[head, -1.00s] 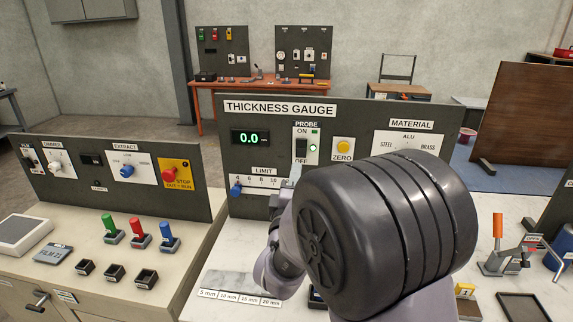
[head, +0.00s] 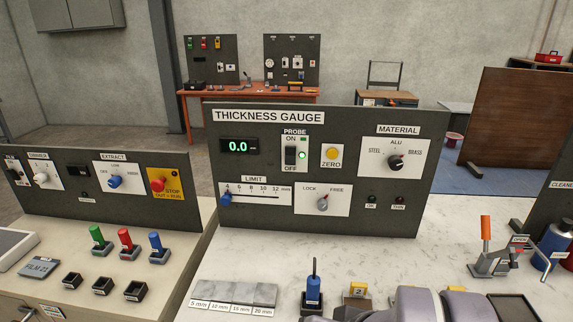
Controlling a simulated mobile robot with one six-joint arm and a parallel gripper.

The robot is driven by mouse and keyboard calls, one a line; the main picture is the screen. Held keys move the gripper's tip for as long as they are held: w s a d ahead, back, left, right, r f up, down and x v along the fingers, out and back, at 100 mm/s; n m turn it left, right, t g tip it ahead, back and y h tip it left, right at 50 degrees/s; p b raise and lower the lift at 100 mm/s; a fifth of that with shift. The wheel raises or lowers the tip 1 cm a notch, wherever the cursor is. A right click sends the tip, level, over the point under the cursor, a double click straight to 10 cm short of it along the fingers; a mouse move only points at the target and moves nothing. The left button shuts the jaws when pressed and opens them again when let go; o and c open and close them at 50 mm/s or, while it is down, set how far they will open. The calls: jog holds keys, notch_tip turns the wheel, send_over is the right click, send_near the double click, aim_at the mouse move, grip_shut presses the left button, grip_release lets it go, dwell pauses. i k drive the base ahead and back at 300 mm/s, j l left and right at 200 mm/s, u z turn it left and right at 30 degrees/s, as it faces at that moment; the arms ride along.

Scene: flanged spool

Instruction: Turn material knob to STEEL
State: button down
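The material knob (head: 397,161) is a round black knob on a white plate (head: 375,158) at the upper right of the thickness gauge panel (head: 400,215). STEEL is printed left of it, ALU above it and BRASS to its right. The knob is small here, and I cannot tell for certain which label its pointer faces. Nothing touches it. Part of my arm shows low at the bottom edge, well below the panel. My gripper is not in view.
The panel also holds a green 0.0 display (head: 239,146), a probe switch (head: 291,155), a yellow zero button (head: 332,153), a limit slider (head: 226,198) and a lock/free knob (head: 323,203). A blue-bodied tool (head: 313,290) and a clamp (head: 490,258) stand on the bench.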

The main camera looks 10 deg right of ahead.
aim_at(395, 162)
jog(key=i+z, duration=0.15)
jog(key=z, duration=0.3)
jog(key=i+j+z, duration=0.1)
jog(key=z, duration=0.3)
jog(key=i+j+z, duration=0.15)
jog(key=z, duration=0.3)
jog(key=i+j+z, duration=0.1)
jog(key=z, duration=0.35)
jog(key=j, duration=0.05)
